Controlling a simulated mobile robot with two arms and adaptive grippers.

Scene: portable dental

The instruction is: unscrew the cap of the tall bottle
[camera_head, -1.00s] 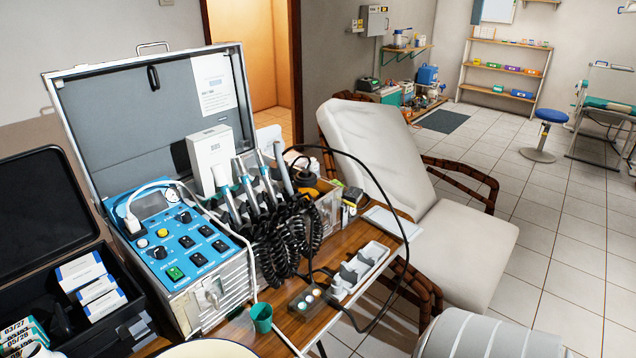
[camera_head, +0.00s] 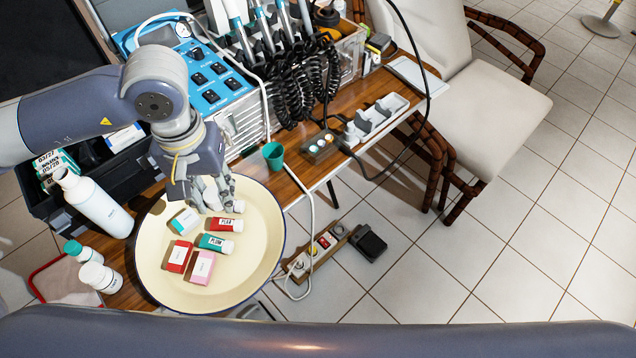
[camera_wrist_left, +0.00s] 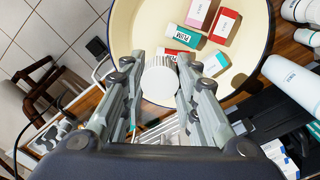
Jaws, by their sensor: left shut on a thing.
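The tall white bottle (camera_head: 98,208) stands at the left of the basin in the head view, with a narrow neck that looks bare at its top. It also shows at the right in the left wrist view (camera_wrist_left: 292,78). My left gripper (camera_head: 208,196) is over the basin, apart from the bottle. In the left wrist view its fingers (camera_wrist_left: 160,85) are shut on a white round piece (camera_wrist_left: 160,86) with a ribbed edge, which looks like the cap. My right gripper is in neither view.
The cream basin (camera_head: 160,278) holds several small boxes, among them a red and white one (camera_head: 224,224). A bottle with a green cap (camera_head: 82,251) and a white bottle (camera_head: 100,278) stand left of it. A green cup (camera_head: 273,155) stands behind the basin.

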